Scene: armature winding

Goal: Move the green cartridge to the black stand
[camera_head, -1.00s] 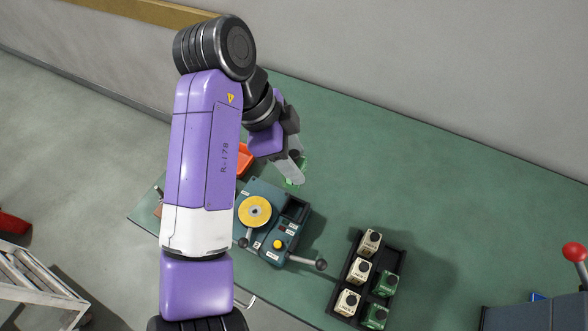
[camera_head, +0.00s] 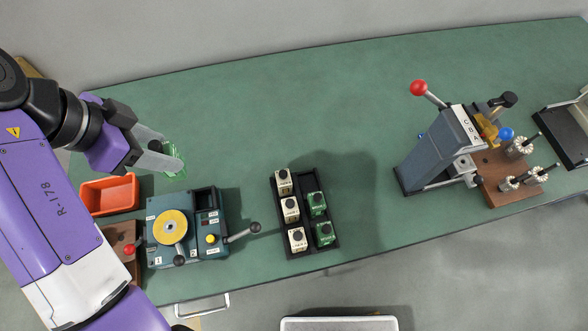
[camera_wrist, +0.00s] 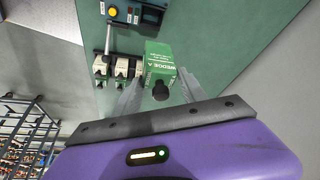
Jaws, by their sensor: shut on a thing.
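My gripper (camera_head: 162,157) is at the left of the head view, above the table behind the teal winding machine. It is shut on a green cartridge (camera_head: 174,160). In the wrist view the green cartridge (camera_wrist: 160,62) sits between the two fingers, with lettering that reads "WEDGE A" and a black knob facing the camera. The black stand (camera_head: 275,219) is right of the winding machine. It holds several cream cartridges (camera_head: 290,209) in its left column and two green cartridges (camera_head: 317,204) in its right column. The far place in the right column looks empty.
The teal winding machine (camera_head: 160,247) has a yellow disc and a lever reaching toward the stand. An orange tray (camera_head: 110,194) lies below my gripper. A grey press (camera_head: 435,150) with a red-knobbed lever stands on the right. The table (camera_head: 290,120) behind the stand is clear.

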